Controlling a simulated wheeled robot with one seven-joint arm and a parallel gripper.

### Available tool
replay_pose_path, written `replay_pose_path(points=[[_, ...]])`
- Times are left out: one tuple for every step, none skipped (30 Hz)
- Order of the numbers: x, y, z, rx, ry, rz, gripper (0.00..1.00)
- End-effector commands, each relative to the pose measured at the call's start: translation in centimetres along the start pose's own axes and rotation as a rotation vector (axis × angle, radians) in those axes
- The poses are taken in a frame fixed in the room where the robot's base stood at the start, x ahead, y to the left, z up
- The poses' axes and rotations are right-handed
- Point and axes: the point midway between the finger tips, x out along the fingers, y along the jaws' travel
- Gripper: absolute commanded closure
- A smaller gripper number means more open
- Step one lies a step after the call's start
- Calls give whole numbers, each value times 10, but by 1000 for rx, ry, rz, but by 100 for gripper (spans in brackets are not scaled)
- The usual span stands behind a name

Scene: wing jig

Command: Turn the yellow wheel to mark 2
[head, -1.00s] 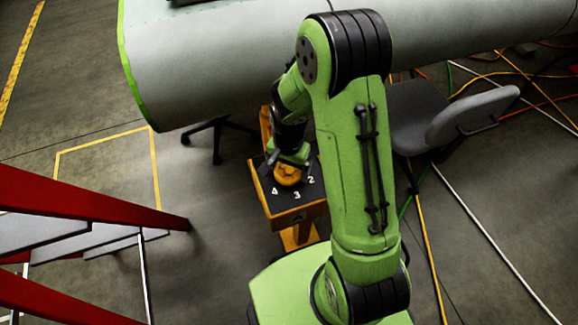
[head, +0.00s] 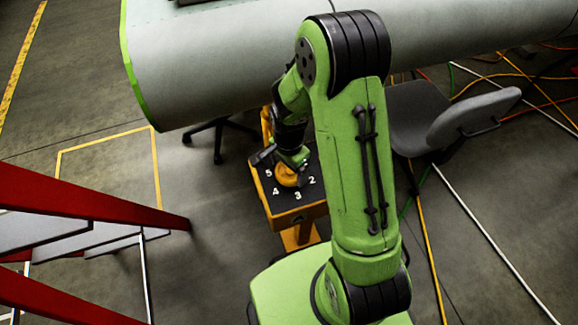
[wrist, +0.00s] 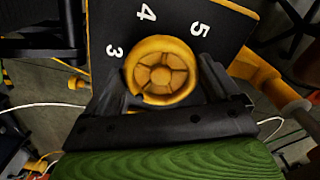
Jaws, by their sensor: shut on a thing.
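The yellow wheel (head: 286,178) sits on the dark top of an orange-edged stand (head: 299,212). White numbers 5, 4, 3 and 2 show around its near side in the head view. In the wrist view the wheel (wrist: 161,71) is round and spoked, with 3, 4 and 5 around it. A small dark notch shows at its lower-left rim; I cannot tell which mark it points to. My gripper (wrist: 163,75) is shut on the wheel, with one black finger on each side. In the head view my gripper (head: 291,163) covers the wheel's far side. Mark 1 is not visible.
A large grey wing section (head: 220,60) spans above and behind the stand. A grey chair (head: 470,115) stands to the right, with cables on the floor beyond. Red-framed steps (head: 90,205) stand at the left. Floor between steps and stand is clear.

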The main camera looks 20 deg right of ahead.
Motion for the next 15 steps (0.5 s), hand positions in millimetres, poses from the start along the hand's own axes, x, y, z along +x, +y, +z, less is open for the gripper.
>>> replay_pose_path(points=[[-1,-1,-1,0,3,-3,41],[-1,-1,-1,0,3,-3,41],[-1,-1,-1,0,3,-3,41],[-1,-1,-1,0,3,-3,41],[-1,-1,-1,0,3,-3,9],[-1,-1,-1,0,3,-4,3],[-1,-1,-1,-1,3,-3,0],[-1,-1,-1,-1,3,-3,0],[-1,-1,-1,-1,2,-3,0],[-1,-1,0,-1,2,-3,0],[-1,-1,0,-1,2,-2,0],[-1,0,0,-1,2,-2,0],[-1,0,0,-1,2,-2,0],[-3,-1,0,-1,2,-2,0],[-7,-1,0,-1,2,-3,0]])
